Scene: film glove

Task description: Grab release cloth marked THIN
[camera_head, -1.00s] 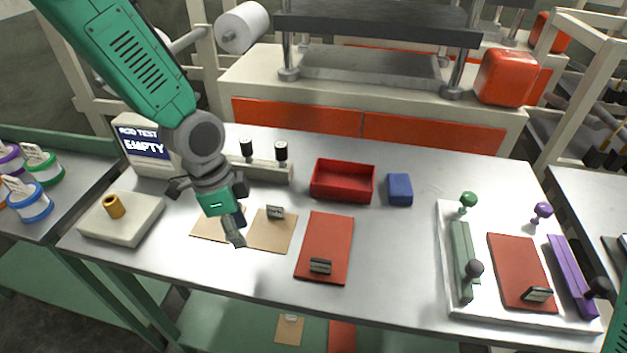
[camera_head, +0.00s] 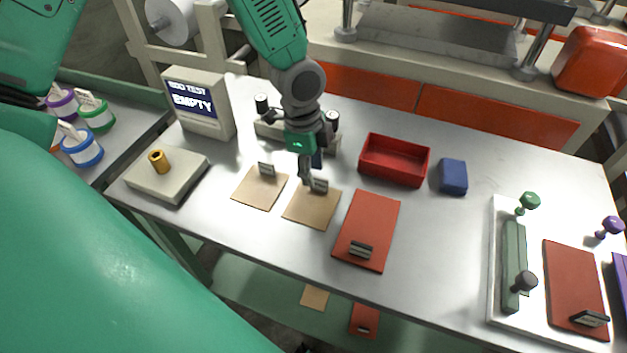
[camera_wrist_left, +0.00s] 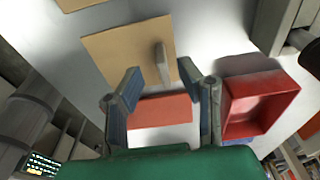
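Two tan cloth sheets lie side by side on the metal table: a left one (camera_head: 258,192) and a right one (camera_head: 308,211), each with a small upright tag at its back. The tags' writing is too small to read. My left gripper (camera_head: 307,180) points down at the right sheet's tag (camera_head: 320,186), partly in front of it. In the left wrist view my left gripper (camera_wrist_left: 160,72) has its fingers spread, with that tag (camera_wrist_left: 162,64) ahead between the fingertips, apart from them. The right sheet (camera_wrist_left: 120,48) lies beyond. My right gripper is out of view.
A red-brown sheet (camera_head: 370,222) with a clip lies just right. A red tray (camera_head: 394,174) and blue block (camera_head: 453,177) stand behind it. A white post fixture is behind my gripper. A display box (camera_head: 205,105) reads EMPTY. A white board (camera_head: 497,300) is at right.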

